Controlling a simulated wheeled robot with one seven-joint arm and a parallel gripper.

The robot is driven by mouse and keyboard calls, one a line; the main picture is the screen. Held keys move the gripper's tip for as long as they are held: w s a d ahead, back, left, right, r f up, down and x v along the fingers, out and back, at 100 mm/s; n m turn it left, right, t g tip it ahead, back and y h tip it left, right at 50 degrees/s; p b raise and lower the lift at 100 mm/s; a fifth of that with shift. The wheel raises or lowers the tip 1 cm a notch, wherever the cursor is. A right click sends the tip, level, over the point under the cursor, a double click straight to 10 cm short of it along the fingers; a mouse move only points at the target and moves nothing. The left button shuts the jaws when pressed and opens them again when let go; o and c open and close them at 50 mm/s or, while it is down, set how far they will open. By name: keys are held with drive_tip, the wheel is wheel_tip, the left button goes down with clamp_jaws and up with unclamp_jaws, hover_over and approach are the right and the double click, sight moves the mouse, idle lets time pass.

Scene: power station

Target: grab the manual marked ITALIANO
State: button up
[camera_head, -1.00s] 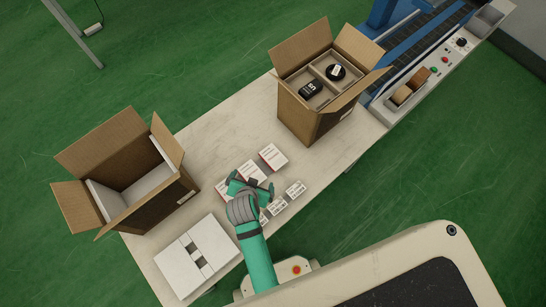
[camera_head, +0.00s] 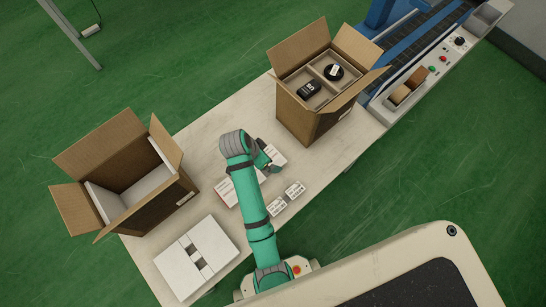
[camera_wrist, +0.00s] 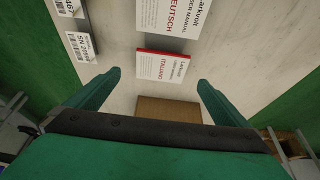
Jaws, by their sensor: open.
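The manual marked ITALIANO (camera_wrist: 163,66) is a white booklet with a red edge, lying flat on the table in the wrist view. My gripper (camera_wrist: 158,78) is open and empty, with one finger on each side of this manual in the picture. No contact shows. In the head view my gripper (camera_head: 268,158) is over the upper-right manual (camera_head: 280,153), which it partly hides. The manual marked DEUTSCH (camera_wrist: 170,15) lies just above the ITALIANO one in the wrist view, cut by the frame edge.
Another manual (camera_head: 227,194) lies left of my arm. Small label cards (camera_head: 295,189) lie at the right. An open box with dark items (camera_head: 312,125) stands close beyond the gripper. An open box (camera_head: 150,215) and a white insert (camera_head: 180,268) are at the left.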

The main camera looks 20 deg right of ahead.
sight(272, 157)
drive_tip(key=shift+w+f, duration=0.1)
drive_tip(key=shift+f, duration=0.4)
drive_tip(key=shift+x, duration=2.6)
drive_tip(key=shift+w+d+r, duration=0.15)
drive_tip(key=shift+w, duration=0.05)
drive_tip(key=c, duration=1)
